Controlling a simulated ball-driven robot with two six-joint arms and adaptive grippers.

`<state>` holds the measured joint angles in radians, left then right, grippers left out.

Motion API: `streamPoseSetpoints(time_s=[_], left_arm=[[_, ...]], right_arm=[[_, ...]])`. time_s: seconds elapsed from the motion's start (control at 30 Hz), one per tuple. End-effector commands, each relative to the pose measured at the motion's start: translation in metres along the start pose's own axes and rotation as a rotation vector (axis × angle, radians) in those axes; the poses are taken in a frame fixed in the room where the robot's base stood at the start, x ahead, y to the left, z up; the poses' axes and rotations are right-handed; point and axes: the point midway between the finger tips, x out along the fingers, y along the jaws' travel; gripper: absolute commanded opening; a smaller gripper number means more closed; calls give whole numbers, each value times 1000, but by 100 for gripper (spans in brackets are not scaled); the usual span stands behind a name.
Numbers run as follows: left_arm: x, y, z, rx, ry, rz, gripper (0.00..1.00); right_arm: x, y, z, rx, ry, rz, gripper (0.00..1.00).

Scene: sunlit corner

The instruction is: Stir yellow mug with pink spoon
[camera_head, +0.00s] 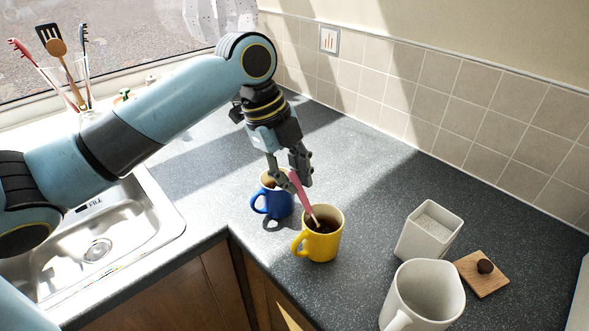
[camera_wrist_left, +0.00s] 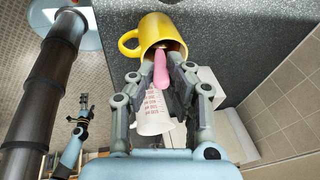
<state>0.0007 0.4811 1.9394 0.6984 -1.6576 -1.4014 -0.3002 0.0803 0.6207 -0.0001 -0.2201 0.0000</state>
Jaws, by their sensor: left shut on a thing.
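The yellow mug (camera_head: 327,246) stands upright on the grey counter, holding dark liquid, with its handle to the left. My left gripper (camera_head: 298,184) is above the mug, shut on the pink spoon (camera_head: 301,193). The spoon slants down over the mug's rim, and its lower end is inside the mug at the dark liquid. In the left wrist view the pink handle (camera_wrist_left: 161,72) sits between the fingertips (camera_wrist_left: 167,66), with the yellow mug (camera_wrist_left: 151,28) just beyond. My right gripper (camera_wrist_left: 83,108) shows small in that view; its jaws are unclear.
A blue mug (camera_head: 281,205) with dark liquid stands close behind the yellow mug. To the right are a white square container (camera_head: 424,243), a large white jug (camera_head: 410,311) and a wooden board (camera_head: 491,283) with a dark ball. The sink (camera_head: 155,219) and utensils are left. The back counter is clear.

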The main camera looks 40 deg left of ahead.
Motion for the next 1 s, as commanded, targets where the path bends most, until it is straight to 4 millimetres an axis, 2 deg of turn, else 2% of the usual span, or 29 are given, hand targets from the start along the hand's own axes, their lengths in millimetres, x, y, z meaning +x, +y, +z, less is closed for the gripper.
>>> streamPoseSetpoints(time_s=[0.17, 0.47, 0.53, 1.0], left_arm=[[-3, 0, 0, 0, 0, 0, 0], [-31, -1, 3, 1, -1, 0, 0], [-34, -1, 6, 1, -3, -1, 0], [-75, -1, 10, 2, -3, -1, 0]], right_arm=[[-3, 0, 0, 0, -1, 0, 100], [-29, 2, -3, 0, 0, 0, 100], [-24, 2, -2, 0, 0, 0, 100], [-23, 2, -2, 0, 0, 0, 100]])
